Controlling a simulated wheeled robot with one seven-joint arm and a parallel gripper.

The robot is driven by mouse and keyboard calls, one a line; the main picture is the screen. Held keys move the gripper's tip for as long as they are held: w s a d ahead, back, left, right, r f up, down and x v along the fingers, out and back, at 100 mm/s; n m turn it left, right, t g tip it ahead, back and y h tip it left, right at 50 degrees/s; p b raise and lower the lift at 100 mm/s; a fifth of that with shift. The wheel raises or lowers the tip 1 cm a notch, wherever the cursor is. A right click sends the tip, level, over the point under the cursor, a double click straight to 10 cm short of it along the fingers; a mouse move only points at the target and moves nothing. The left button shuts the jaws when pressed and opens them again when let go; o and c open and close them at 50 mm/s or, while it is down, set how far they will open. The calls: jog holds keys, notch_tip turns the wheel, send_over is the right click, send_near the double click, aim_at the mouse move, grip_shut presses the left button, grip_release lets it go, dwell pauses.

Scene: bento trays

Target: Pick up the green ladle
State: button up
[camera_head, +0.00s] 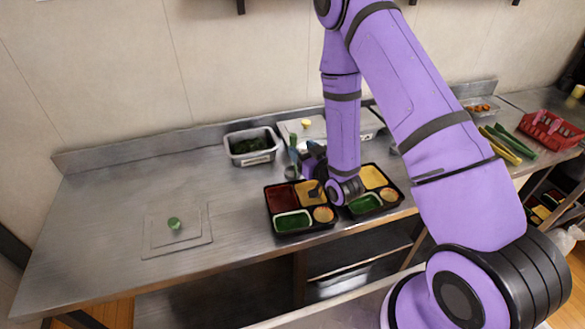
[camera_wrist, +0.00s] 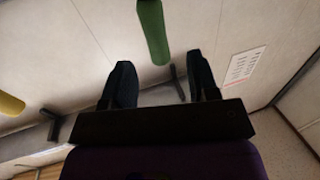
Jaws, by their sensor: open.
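The green ladle (camera_head: 293,143) shows its handle standing upright behind the bento trays, near the back of the counter. My gripper (camera_head: 308,160) is just right of the ladle in the head view, partly hidden by my arm. In the wrist view my gripper (camera_wrist: 158,60) has its two dark fingers wide apart with nothing held. I cannot tell whether the handle is between the fingers or beyond them. The ladle's lower end is not clearly visible.
Two bento trays, left (camera_head: 268,210) and right (camera_head: 402,195), sit under my arm. A steel pan of dark greens (camera_head: 228,148) stands left of the ladle. A yellow handle (camera_head: 306,122) is behind; yellow also shows in the wrist view (camera_wrist: 10,105). The left counter is mostly clear around a lid (camera_head: 160,240).

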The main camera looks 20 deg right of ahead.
aim_at(295, 144)
jog(key=shift+f+x, duration=0.1)
jog(key=shift+x, duration=1.7)
jog(key=shift+f+x, duration=0.15)
jog(key=shift+x, duration=1.6)
grip_shut()
